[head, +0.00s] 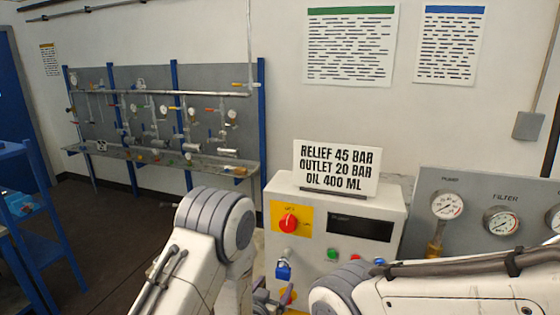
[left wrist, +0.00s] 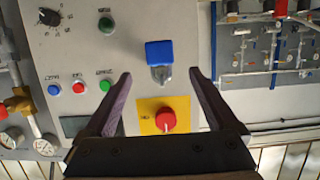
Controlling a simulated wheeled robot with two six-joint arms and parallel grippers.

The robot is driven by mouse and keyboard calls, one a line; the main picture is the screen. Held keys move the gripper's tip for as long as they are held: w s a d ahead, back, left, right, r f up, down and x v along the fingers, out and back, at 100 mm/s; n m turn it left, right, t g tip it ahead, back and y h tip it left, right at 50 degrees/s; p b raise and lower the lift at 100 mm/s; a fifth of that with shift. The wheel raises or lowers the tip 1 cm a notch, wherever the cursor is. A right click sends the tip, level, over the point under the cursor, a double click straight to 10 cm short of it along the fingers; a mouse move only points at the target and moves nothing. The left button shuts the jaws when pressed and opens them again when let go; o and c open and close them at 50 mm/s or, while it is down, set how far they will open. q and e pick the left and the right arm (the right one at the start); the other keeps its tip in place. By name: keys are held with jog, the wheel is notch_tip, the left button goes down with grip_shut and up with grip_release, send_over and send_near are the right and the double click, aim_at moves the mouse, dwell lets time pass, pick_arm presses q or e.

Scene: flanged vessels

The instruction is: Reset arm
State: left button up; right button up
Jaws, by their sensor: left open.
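My left gripper (left wrist: 159,76) is open in the left wrist view, its two dark fingers apart with nothing between them. It faces the front of a white control box (head: 335,210). In that view a blue padlock-like piece (left wrist: 160,53) and a red knob (left wrist: 165,121) on a yellow plate appear between and behind the fingers. In the head view the red knob (head: 289,222) and the blue piece (head: 283,270) show on the box. My left gripper (head: 268,299) is partly seen low in the head view, mostly cut off by the bottom edge. My right arm crosses the lower right; its gripper is out of view.
A sign (head: 337,168) stands on the box. A grey gauge panel (head: 480,205) is at right. A blue-framed pipework rack (head: 165,120) stands along the back wall, and a blue stand (head: 35,215) is at left. Open floor (head: 110,235) lies between them.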

aim_at(282, 274)
pick_arm(q)
jog(key=p+x, duration=0.3)
jog(key=x, duration=0.4)
jog(key=shift+w, duration=0.35)
jog(key=shift+w+d+f, duration=0.25)
jog(key=shift+w+f, duration=0.05)
jog(key=shift+w, duration=0.25)
jog(key=shift+s, duration=0.1)
